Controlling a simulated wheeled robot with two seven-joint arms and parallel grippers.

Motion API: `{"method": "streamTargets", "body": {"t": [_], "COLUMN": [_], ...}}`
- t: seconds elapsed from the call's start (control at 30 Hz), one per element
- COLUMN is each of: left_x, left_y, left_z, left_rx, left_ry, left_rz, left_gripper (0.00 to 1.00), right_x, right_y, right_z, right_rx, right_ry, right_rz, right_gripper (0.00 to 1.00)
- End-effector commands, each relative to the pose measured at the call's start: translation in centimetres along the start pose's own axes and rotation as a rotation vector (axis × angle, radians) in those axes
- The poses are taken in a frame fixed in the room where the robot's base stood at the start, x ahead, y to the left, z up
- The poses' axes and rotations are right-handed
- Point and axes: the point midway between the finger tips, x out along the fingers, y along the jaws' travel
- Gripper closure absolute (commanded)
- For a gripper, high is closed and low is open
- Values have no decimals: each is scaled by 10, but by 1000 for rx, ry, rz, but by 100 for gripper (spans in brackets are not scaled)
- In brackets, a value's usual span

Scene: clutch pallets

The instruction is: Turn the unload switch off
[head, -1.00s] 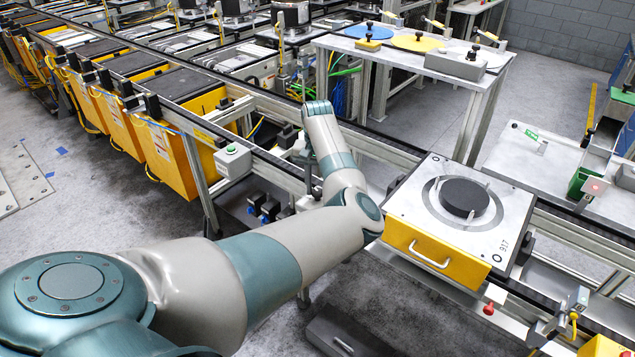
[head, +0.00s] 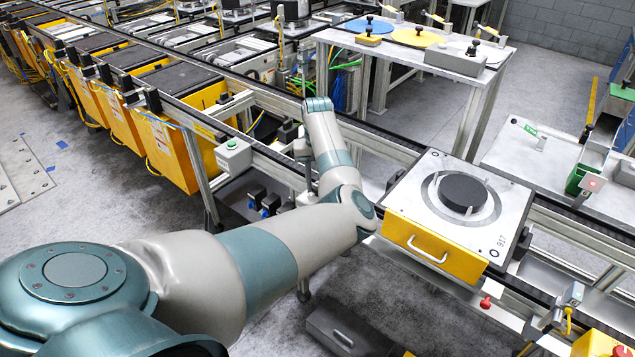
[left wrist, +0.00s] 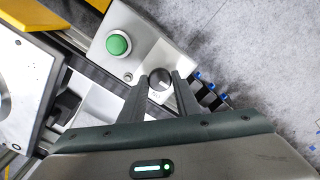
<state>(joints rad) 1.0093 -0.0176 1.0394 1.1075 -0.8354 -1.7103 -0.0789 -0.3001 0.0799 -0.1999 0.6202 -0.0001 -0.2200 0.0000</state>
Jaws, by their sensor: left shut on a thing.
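The unload switch, a small round black knob (left wrist: 160,79) with a pale mark, sits on a light grey control box (left wrist: 122,22) in the left wrist view. A green push button (left wrist: 118,44) is on the same box. My left gripper (left wrist: 159,86) is shut on the knob, with one dark finger on each side. I cannot tell whether the switch is on or off. In the head view my left arm reaches across the middle and hides the knob and the gripper's fingertips. My right gripper is not in view.
A pallet (head: 408,203) with a yellow front and a black disc (head: 462,192) lies on the conveyor right of my arm. A table (head: 490,76) with coloured discs is behind. Blue-tipped parts (left wrist: 208,86) are close to the fingers.

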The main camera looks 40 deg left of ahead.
Motion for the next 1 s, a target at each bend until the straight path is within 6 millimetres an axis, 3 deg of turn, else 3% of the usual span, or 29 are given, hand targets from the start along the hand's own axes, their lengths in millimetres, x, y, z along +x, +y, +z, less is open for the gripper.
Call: {"method": "streamTargets", "body": {"t": [0.03,0.1,0.57,0.77,1.0], "left_x": [-1,0,-6,-25,-69], "left_y": [0,0,0,0,0], "left_z": [0,0,-1,-1,-1], "left_rx": [-1,-1,0,0,-1], "left_ry": [1,1,1,4,5], "left_rz": [0,0,0,0,1], "left_gripper": [64,52,52,52,52], "right_x": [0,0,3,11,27], "right_y": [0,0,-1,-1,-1], "right_z": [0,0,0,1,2], "right_rx": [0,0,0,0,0], "right_ry": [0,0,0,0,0], "right_rz": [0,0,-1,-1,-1], "right_gripper": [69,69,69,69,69]}}
